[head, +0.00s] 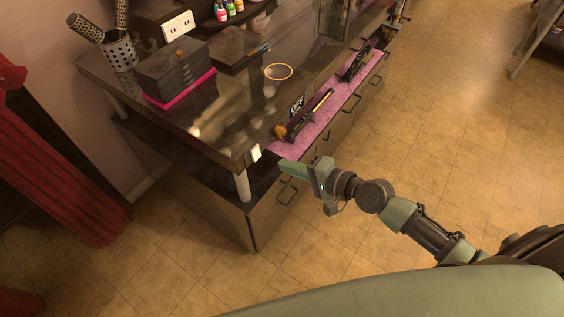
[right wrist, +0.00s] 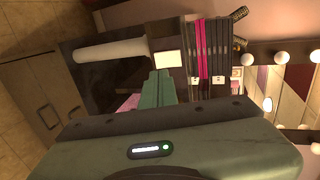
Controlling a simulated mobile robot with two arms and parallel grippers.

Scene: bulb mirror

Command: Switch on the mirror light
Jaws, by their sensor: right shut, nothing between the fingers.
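A small white switch (head: 255,152) is on the near corner edge of the dark dressing table. It also shows in the right wrist view (right wrist: 168,59), just beyond my fingertips. My left gripper is out of view.
The dark tabletop (head: 215,110) holds a black box stack (head: 175,68) and a pot of brushes (head: 121,52). A pink-lined drawer (head: 318,124) with hair tools is below its front edge. Open floor (head: 430,130) lies to the right.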

